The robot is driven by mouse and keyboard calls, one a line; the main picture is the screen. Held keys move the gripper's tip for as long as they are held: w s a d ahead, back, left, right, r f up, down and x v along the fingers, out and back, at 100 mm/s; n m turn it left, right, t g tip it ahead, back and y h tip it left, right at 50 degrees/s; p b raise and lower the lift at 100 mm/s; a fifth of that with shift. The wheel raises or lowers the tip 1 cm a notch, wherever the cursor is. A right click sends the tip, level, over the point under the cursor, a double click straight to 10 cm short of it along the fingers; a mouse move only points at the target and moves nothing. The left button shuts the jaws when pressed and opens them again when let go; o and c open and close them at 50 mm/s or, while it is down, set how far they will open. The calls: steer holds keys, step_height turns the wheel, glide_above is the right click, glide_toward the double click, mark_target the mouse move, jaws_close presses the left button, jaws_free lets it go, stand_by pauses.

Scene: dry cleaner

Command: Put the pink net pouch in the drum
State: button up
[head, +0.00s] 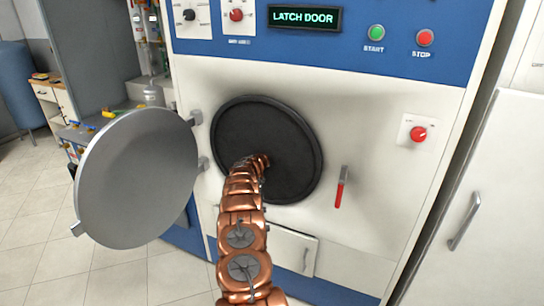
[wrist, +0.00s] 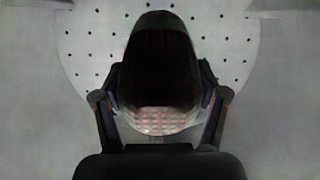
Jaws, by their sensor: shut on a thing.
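The drum (head: 285,145) is a dark round opening in the white front of the machine. My copper arm reaches into it, and the gripper is hidden inside in the head view. In the wrist view my gripper (wrist: 160,80) is shut on the pink net pouch (wrist: 166,121), one finger at each side. The pouch's near part shows a pinkish checked pattern, and the rest is in dark shadow. Behind it is the drum's pale back wall with small holes (wrist: 92,40). Whether the pouch touches a drum wall I cannot tell.
The round grey door (head: 140,178) stands swung open to the left of the opening. The display (head: 305,18) reads LATCH DOOR. A red-handled lever (head: 341,188) is right of the opening. A small hatch (head: 292,250) is below it.

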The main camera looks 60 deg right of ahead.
steer(key=shift+d, duration=0.25)
steer(key=o, duration=1.6)
steer(key=shift+a, duration=0.1)
